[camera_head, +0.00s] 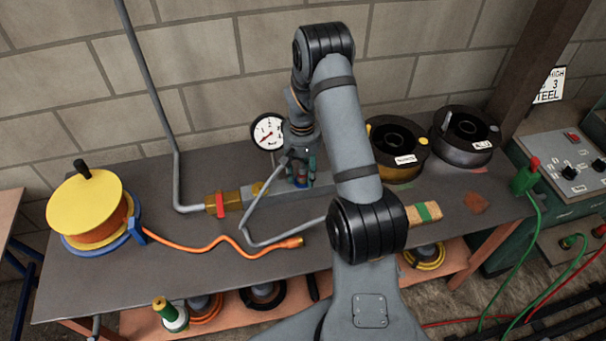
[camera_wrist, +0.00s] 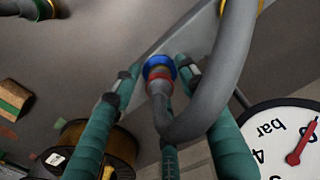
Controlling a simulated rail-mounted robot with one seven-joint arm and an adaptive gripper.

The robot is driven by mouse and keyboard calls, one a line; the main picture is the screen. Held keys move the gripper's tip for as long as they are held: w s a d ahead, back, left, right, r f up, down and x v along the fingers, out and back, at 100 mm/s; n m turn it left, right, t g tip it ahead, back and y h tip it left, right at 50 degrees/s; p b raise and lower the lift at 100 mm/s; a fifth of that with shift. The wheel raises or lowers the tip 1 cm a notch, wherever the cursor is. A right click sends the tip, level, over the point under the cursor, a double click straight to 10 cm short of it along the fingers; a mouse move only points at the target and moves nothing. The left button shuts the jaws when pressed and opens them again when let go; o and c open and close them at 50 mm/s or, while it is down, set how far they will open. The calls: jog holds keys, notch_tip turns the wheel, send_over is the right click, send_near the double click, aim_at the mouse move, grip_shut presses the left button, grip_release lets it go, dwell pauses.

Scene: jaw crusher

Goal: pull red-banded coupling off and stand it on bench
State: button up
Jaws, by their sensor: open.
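The red-banded coupling (camera_wrist: 159,81) shows in the wrist view, with a blue ring (camera_wrist: 157,63) directly at its far end, against a grey bar-shaped block.
A pressure gauge (camera_head: 268,133) stands close beside my gripper. A brass fitting with a red part (camera_head: 221,204) joins the pipe. A yellow reel (camera_head: 86,203) and orange cable (camera_head: 215,240) lie left; two dark spools (camera_head: 465,138) stand right. The front left bench is fairly clear.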

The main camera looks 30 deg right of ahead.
aim_at(302, 167)
jog(key=shift+c, duration=0.9)
grip_shut()
jog(key=o, duration=0.7)
grip_release()
jog(key=shift+c, duration=0.2)
jog(key=shift+r, duration=0.1)
notch_tip(302, 167, up, 12)
jog(key=shift+f, duration=0.1)
